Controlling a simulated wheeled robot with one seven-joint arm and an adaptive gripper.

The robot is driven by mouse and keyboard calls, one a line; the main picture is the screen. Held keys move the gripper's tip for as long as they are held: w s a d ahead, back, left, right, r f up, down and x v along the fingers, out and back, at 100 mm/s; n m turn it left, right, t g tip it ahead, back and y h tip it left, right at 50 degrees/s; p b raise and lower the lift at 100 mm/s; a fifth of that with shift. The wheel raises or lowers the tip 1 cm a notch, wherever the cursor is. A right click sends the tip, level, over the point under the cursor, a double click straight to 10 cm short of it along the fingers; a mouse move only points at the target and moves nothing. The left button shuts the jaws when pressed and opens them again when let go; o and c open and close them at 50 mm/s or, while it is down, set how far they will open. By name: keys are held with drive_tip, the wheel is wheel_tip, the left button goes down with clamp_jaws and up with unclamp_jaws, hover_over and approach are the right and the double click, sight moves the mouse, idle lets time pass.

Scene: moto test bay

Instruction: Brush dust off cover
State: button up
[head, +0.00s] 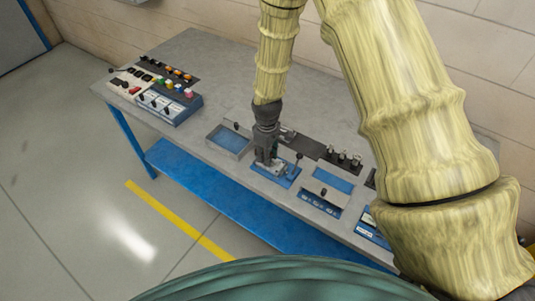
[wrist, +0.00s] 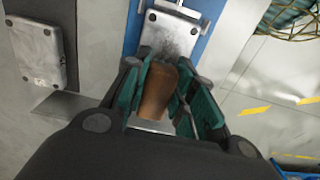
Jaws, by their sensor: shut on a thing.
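My gripper (wrist: 160,95) is shut around the brown wooden handle of a brush (wrist: 158,92). The brush's dark grey bristles (wrist: 168,48) point towards a silver metal cover (wrist: 178,22) with bolts at its corners, on a blue base. The bristles overlap the cover's near part in the wrist view; whether they press on it I cannot tell. In the head view my gripper (head: 266,158) is low over the blue base (head: 286,178) at the bench's front edge and hides most of the brush and cover. I cannot make out dust clearly.
The grey bench (head: 205,75) holds a control panel (head: 168,103) with coloured knobs at left, a shallow tray (head: 230,139) left of my gripper, and a blue-floored box (head: 330,180) at right. A second metal plate (wrist: 38,52) lies left in the wrist view.

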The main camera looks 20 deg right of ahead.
sight(276, 165)
drive_tip(key=shift+s, duration=0.1)
drive_tip(key=shift+s+d+r+p, duration=0.15)
drive_tip(key=shift+s+d+p, duration=0.2)
drive_tip(key=shift+s+d, duration=1.35)
drive_tip(key=shift+s, duration=0.25)
drive_tip(key=shift+s+d, duration=0.5)
drive_tip(key=shift+s, duration=0.3)
drive_tip(key=shift+s+f, duration=0.15)
drive_tip(key=shift+f, duration=0.15)
drive_tip(key=shift+w+a+r+p, duration=0.1)
drive_tip(key=shift+w+a, duration=0.65)
drive_tip(key=shift+w, duration=0.25)
drive_tip(key=shift+w+a+p, duration=0.15)
drive_tip(key=shift+w+a, duration=0.55)
drive_tip(key=shift+w, duration=0.3)
drive_tip(key=shift+w+a+r+p, duration=0.1)
drive_tip(key=shift+w+a, duration=0.65)
drive_tip(key=shift+w, duration=0.25)
drive_tip(key=shift+f, duration=0.15)
drive_tip(key=shift+d, duration=0.1)
